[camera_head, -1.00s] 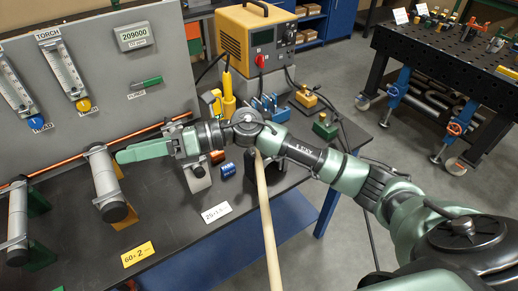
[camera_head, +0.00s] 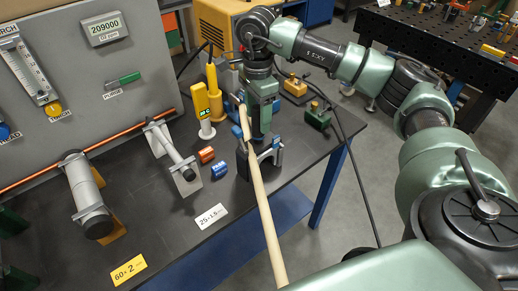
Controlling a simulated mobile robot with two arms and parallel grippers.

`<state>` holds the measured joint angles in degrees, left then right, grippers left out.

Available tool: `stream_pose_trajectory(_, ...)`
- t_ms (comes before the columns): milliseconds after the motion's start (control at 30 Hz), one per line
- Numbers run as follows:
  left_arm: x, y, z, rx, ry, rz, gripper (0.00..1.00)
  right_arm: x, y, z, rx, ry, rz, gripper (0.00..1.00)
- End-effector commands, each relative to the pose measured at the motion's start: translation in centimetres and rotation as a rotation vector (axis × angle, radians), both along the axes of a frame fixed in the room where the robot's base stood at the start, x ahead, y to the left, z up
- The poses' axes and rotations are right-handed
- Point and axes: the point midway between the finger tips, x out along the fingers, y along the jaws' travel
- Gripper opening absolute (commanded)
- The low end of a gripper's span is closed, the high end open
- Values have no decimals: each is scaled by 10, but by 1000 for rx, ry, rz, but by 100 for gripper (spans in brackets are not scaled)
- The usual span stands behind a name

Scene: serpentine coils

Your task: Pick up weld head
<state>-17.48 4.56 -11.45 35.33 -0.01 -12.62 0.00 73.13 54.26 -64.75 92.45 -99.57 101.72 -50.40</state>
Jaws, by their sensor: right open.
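My right gripper (camera_head: 262,140) comes down from above at the right part of the bench, its green body upright. It is open, around or just above a dark grey and blue piece (camera_head: 268,158) on the bench top. This piece may be the weld head, but the gripper hides much of it and I cannot tell for sure. I cannot tell whether the fingers touch it. My left gripper does not show.
A long pale pole (camera_head: 264,215) crosses the front of the piece. Pipe pieces on stands (camera_head: 88,199) lie further left. A green block (camera_head: 317,117) stands right.

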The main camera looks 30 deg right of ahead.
Motion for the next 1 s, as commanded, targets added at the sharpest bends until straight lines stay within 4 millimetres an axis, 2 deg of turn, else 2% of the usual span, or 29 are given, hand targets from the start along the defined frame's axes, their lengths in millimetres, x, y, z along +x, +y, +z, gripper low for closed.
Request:
stream_pose_trajectory(33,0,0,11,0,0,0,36,-3,-1,-4,-1,6,0,57)
stream_pose_trajectory(67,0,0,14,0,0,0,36,-4,-2,-9,0,7,1,57)
stream_pose_trajectory(233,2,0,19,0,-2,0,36,-3,-1,-31,1,3,1,57)
stream_pose_trajectory(500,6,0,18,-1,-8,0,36,-2,-1,-37,1,0,1,57)
stream_pose_trajectory(567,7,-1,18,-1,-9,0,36,-2,-1,-37,2,0,1,43)
stream_pose_trajectory(700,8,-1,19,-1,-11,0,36,-2,-1,-37,2,0,1,4)
stream_pose_trajectory(733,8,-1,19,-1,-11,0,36,-2,-1,-36,2,0,1,0)
stream_pose_trajectory(1000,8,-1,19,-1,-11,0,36,-2,-1,-36,2,0,1,0)
